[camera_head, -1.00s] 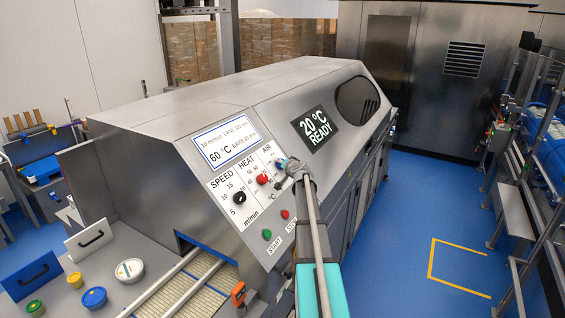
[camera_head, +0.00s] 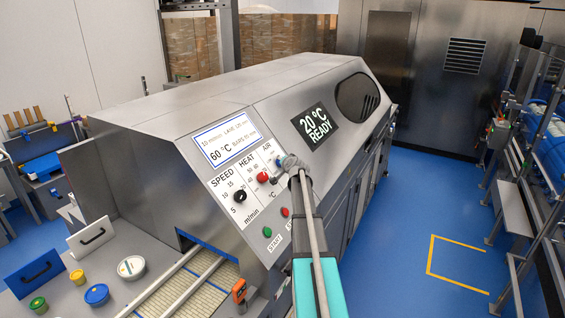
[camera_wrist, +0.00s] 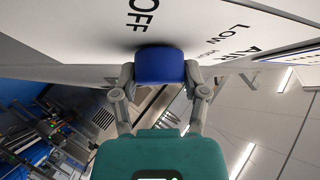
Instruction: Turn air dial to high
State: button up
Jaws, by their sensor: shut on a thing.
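The blue air dial (camera_wrist: 158,66) sits on the white panel of the machine, with the words OFF, LOW and AIR printed near it in the wrist view. My gripper (camera_wrist: 158,72) is shut on the dial, one finger on each side of it. The dial's pointer mark does not show, so I cannot tell its setting. In the head view my gripper (camera_head: 287,165) is at the AIR column and hides most of the dial. The control panel (camera_head: 222,184) also carries SPEED and HEAT dials.
Left of my gripper are the red heat dial (camera_head: 262,177) and black speed dial (camera_head: 240,196). The green start button (camera_head: 267,232) and red button (camera_head: 285,212) are below. A display (camera_head: 316,125) reads 20 °C READY. Blue floor (camera_head: 405,220) is clear at right.

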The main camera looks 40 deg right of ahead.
jog(key=o, duration=1.1)
jog(key=shift+o, duration=0.2)
jog(key=shift+f+n+t+y+b, duration=0.1)
jog(key=shift+n+t+y+b, duration=0.45)
jog(key=shift+n, duration=0.45)
jog(key=shift+n+t+y+b, duration=0.35)
jog(key=shift+n+t+b, duration=0.2)
jog(key=shift+n+b, duration=0.35)
jog(key=shift+n+y, duration=0.4)
jog(key=shift+n, duration=0.4)
